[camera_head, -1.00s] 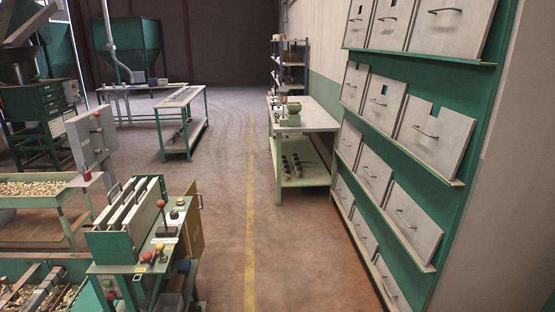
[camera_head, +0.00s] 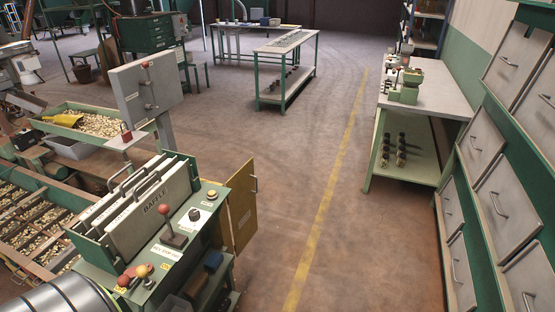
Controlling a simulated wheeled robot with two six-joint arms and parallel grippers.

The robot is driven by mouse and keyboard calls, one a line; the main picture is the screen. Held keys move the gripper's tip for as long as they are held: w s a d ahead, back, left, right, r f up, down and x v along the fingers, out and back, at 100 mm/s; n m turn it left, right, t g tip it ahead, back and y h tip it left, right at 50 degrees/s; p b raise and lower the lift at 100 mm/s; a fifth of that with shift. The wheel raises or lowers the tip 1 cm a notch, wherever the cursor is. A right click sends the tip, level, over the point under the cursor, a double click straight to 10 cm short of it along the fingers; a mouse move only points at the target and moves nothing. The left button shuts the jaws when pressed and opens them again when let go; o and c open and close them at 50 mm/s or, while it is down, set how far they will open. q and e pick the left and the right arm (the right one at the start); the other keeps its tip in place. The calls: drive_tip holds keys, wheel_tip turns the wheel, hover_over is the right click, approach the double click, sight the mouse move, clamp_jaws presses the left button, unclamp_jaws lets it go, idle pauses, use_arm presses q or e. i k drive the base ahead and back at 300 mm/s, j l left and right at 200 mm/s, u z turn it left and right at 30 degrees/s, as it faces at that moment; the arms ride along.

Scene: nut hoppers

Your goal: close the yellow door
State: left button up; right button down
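The yellow door (camera_head: 241,217) is on the right side of the green control stand (camera_head: 222,190) at the lower left. It stands swung out from the stand, with its face turned toward the aisle and a small dark handle near its upper right edge. Neither of my grippers is in view.
Red-knobbed levers (camera_head: 174,232) rise from the stand's top, beside upright baffle plates (camera_head: 140,205). Right of the door, the brown floor with a yellow line (camera_head: 325,200) is clear. A workbench (camera_head: 425,95) and grey bin fronts (camera_head: 495,195) line the right side.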

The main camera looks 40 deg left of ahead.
sight(241, 202)
drive_tip(key=i+u, duration=0.4)
drive_tip(key=i+l+u, duration=0.1)
drive_tip(key=i+u, duration=0.3)
drive_tip(key=i+l+u, duration=0.4)
drive_tip(key=i+j, duration=0.1)
